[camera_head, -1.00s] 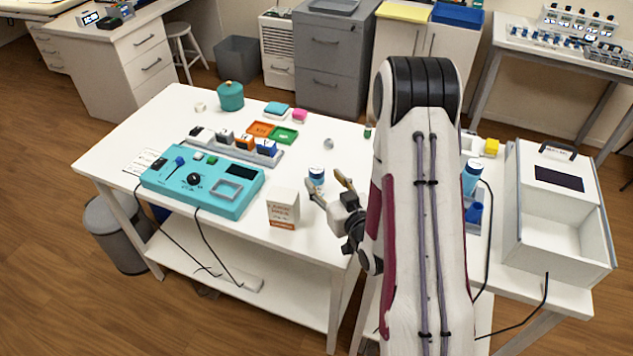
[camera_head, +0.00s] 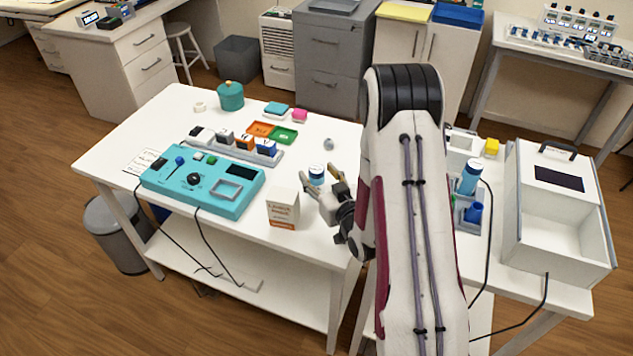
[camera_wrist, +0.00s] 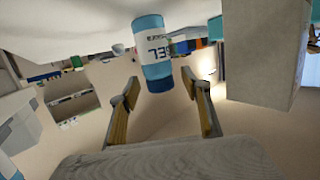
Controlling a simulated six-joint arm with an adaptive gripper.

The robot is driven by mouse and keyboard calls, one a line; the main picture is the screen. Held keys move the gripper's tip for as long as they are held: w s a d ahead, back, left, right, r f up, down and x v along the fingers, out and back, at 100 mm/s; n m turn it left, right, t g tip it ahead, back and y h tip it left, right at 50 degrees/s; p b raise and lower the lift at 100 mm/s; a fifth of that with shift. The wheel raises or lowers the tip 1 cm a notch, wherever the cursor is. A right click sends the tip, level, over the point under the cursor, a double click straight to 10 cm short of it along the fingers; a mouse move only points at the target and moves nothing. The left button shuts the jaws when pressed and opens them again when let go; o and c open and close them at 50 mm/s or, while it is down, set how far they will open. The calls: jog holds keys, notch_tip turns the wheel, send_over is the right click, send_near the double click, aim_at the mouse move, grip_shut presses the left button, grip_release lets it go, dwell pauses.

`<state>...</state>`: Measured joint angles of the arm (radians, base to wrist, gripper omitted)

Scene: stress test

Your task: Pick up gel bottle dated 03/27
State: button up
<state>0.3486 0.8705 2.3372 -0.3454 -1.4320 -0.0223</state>
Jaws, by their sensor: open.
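A small gel bottle (camera_head: 317,171) with a blue cap and white label stands on the white table. In the wrist view the bottle (camera_wrist: 152,55) appears inverted, with blue ends and a white band whose large print reads GEL; I cannot read a date. My gripper (camera_head: 320,180) is open beside the bottle on its near side, fingers pointing toward it. In the wrist view my gripper (camera_wrist: 160,84) has its two fingertips apart on either side of the bottle's lower end in the picture. I cannot tell whether either finger touches it.
A white box (camera_head: 283,210) stands close to the left of my gripper. A teal device (camera_head: 205,187) and a rack of colored blocks (camera_head: 235,147) lie further left. A blue bottle (camera_head: 469,178) and a blue cup (camera_head: 474,212) stand in a holder on the right.

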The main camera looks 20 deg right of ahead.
jog(key=shift+w+f, duration=0.15)
jog(key=shift+w, duration=0.7)
jog(key=c, duration=1.3)
